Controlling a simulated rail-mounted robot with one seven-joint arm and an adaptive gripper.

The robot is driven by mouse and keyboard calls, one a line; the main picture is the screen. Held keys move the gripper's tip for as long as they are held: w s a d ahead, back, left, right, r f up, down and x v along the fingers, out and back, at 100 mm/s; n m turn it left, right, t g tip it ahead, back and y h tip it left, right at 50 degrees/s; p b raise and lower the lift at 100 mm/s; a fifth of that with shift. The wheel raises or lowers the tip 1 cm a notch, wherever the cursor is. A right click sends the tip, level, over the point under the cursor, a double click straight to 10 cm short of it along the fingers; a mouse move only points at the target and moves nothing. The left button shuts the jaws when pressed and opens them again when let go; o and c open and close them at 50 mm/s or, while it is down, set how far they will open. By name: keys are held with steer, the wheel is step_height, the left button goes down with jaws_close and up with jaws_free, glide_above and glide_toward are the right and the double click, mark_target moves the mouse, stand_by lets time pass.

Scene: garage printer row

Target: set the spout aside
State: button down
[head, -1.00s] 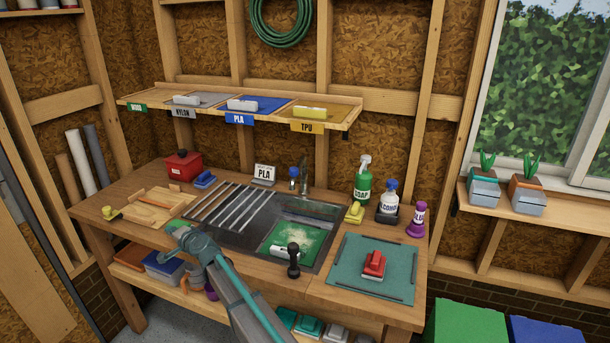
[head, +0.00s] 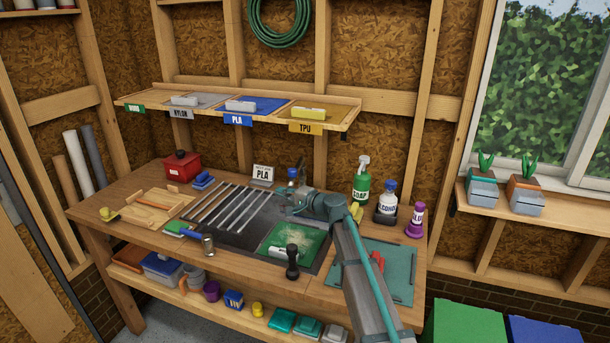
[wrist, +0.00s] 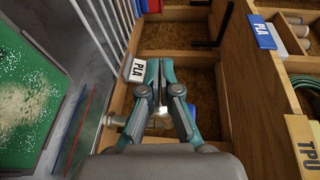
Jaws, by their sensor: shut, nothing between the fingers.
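The metal tap (head: 303,167) rises at the back edge of the sink, and its spout is mostly hidden behind my gripper and wrist. A short metal piece (wrist: 116,120), probably part of the tap, shows to the left of the fingers there. I cannot tell whether the fingers touch the spout.
A blue-topped item (head: 292,174) stands beside the tap. Soap (head: 361,185) and alcohol (head: 386,203) bottles stand right. A black-handled tool (head: 292,262) stands at the sink's front.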

steer(key=y, duration=0.1)
glide_toward(296, 172)
steer(key=v, duration=0.7)
steer(key=shift+s+a, duration=0.15)
steer(key=shift+a, duration=0.05)
steer(key=shift+a, duration=0.1)
steer(key=p+x, duration=0.3)
steer(key=x, duration=0.3)
steer(key=p+x, duration=0.2)
steer(key=x, duration=0.4)
steer(key=shift+w+a+r+p, duration=0.1)
steer(key=shift+w+r+p, duration=0.05)
steer(key=shift+w+p, duration=0.25)
steer(key=shift+w+a+f, duration=0.2)
steer(key=shift+w+a, duration=0.1)
steer(key=shift+a, duration=0.3)
